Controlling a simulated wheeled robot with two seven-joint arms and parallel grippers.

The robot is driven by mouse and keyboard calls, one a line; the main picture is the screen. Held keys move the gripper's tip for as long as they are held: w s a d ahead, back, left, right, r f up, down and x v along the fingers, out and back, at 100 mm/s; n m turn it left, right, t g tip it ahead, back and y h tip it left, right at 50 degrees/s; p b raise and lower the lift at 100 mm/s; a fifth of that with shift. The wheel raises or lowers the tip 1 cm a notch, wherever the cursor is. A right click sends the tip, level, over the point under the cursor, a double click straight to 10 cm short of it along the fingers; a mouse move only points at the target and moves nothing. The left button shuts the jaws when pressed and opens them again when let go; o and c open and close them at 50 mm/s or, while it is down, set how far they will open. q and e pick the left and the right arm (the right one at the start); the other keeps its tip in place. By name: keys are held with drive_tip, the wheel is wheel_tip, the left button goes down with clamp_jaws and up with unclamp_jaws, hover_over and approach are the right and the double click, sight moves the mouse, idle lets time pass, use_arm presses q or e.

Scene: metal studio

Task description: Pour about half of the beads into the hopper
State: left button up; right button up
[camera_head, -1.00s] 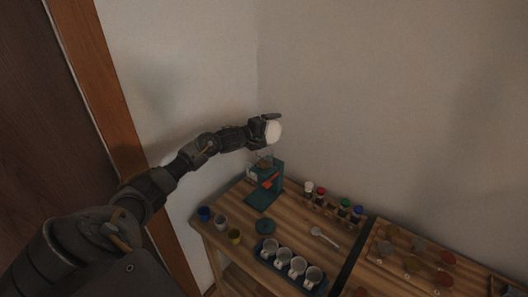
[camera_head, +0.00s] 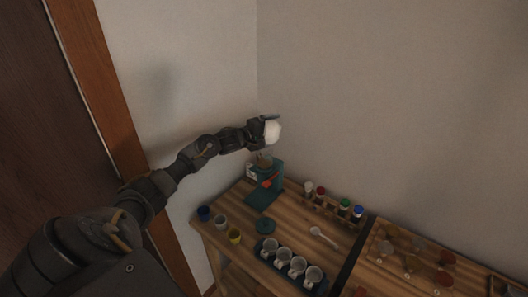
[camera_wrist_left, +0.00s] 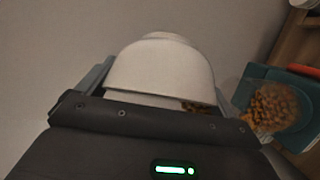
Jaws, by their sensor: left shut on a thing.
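My left gripper (camera_head: 268,129) is shut on a white cup (camera_head: 273,132), held high above the teal hopper stand. In the left wrist view the white cup (camera_wrist_left: 162,68) is tilted, with some orange-brown beads (camera_wrist_left: 196,107) showing at its lower right rim. The hopper (camera_head: 264,160) sits atop the teal stand (camera_head: 277,170), below the cup. In the left wrist view the clear hopper (camera_wrist_left: 275,108) contains many orange-brown beads. How many beads are left in the cup is hidden. My right gripper is not in view.
The wooden table (camera_head: 295,225) holds small coloured cups (camera_head: 220,221) at left and a tray of white mugs (camera_head: 283,257) in front. A spoon (camera_head: 323,236) and a rack of coloured-cap jars (camera_head: 333,205) are right of the stand. Walls rise close behind.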

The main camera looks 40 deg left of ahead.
use_arm(q)
drive_tip(key=shift+a+f, duration=0.1)
drive_tip(key=shift+f, duration=0.15)
idle(1.0)
drive_tip(key=shift+r, duration=0.1)
